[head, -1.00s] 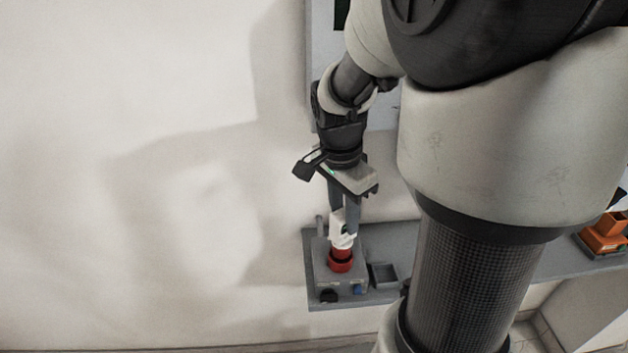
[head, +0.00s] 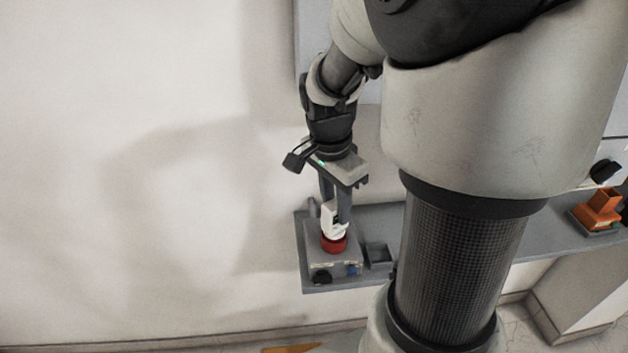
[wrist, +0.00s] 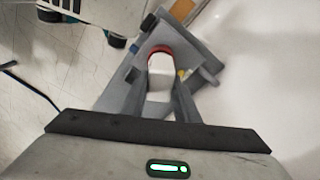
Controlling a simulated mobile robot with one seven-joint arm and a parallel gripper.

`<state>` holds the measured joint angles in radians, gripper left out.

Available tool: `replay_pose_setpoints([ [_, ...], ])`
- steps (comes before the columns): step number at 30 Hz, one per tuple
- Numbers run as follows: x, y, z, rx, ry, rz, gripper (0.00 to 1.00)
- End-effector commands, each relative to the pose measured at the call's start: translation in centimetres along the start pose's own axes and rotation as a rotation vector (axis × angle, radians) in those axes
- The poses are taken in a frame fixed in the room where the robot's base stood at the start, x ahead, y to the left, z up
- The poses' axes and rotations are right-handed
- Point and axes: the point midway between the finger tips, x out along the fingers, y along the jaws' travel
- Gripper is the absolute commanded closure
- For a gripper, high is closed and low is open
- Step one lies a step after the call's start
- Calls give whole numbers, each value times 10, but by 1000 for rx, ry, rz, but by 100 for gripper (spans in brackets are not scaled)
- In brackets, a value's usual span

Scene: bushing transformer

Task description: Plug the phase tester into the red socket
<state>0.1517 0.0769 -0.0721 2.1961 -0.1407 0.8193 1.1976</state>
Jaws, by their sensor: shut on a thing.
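My gripper (head: 335,200) is shut on the white phase tester (head: 332,222). It points down, with a finger on either side of the tester. The tester's lower end meets the red socket (head: 334,244) on top of the grey box; whether it is fully seated I cannot tell. In the wrist view the tester (wrist: 161,76) stands between the fingers, and the rim of the red socket (wrist: 160,49) shows just beyond its far end. The socket's opening is hidden by the tester.
The grey box (head: 315,258) carries a black knob (head: 320,277) and a blue part (head: 352,270) on its front. A small dark tray (head: 378,254) is beside it on the grey shelf (head: 400,228). An orange object (head: 598,212) stands far right. A bare wall is at left.

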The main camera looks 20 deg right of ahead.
Motion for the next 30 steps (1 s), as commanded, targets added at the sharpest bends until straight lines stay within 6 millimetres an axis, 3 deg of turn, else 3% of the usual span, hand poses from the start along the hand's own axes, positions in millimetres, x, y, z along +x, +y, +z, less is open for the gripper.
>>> replay_pose_setpoints([
  [2, 0, 0, 0, 0, 0, 0, 100],
  [3, 0, 0, 0, 0, 0, 0, 71],
  [7, 0, 0, 0, 0, 0, 0, 50],
  [19, -9, 0, 0, 0, 1, -2, 50],
  [23, -31, -1, 0, 0, 2, -5, 50],
  [30, -91, -1, -1, 0, 3, -5, 50],
])
